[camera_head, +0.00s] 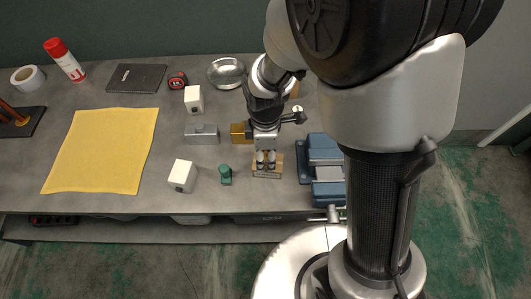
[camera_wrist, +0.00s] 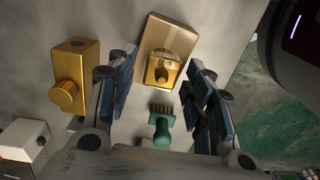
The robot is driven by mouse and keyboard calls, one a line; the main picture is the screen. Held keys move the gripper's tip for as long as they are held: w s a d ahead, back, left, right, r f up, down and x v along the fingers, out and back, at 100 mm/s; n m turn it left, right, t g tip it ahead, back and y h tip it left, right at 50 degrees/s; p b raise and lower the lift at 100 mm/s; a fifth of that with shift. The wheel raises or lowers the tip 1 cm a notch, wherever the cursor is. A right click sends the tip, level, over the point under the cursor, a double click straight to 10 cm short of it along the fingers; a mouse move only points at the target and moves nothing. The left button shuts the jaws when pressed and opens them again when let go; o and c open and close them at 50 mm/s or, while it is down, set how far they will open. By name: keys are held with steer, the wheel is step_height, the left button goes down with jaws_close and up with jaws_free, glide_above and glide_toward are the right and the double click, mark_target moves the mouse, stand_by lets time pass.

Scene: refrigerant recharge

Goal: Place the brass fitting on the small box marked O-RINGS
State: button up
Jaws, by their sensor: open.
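A brass fitting (camera_wrist: 163,68) with a dark opening is on a small cardboard box (camera_wrist: 174,34), apparently resting on its top near one end. Lettering beside the fitting is too small and partly covered to read. The tan box also shows in the head view (camera_head: 268,174), under my gripper (camera_head: 265,163). In the wrist view my gripper (camera_wrist: 162,60) is open, with one finger on each side of the fitting and gaps showing on both sides. In the head view the fingers hide the fitting.
A brass block with a knob (camera_wrist: 75,80) stands left of my fingers. A green-handled brush (camera_head: 226,175) is close by. A blue vise (camera_head: 325,165) stands right. White boxes (camera_head: 183,175) and a grey block (camera_head: 202,134) lie left. A yellow cloth (camera_head: 100,150) covers the left table.

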mark_target(266, 155)
step_height(266, 155, up, 11)
steer(key=p, duration=0.3)
steer(key=s+d+r+m+t, duration=0.4)
steer(key=s+d+r+m, duration=0.7)
steer(key=s+r+m, duration=0.2)
step_height(266, 155, up, 2)
steer(key=m, duration=0.4)
steer(key=shift+s+d+r+m+t, duration=0.25)
steer(key=shift+s+d+m+t, duration=0.05)
steer(key=shift+d, duration=0.05)
steer(key=shift+d, duration=0.1)
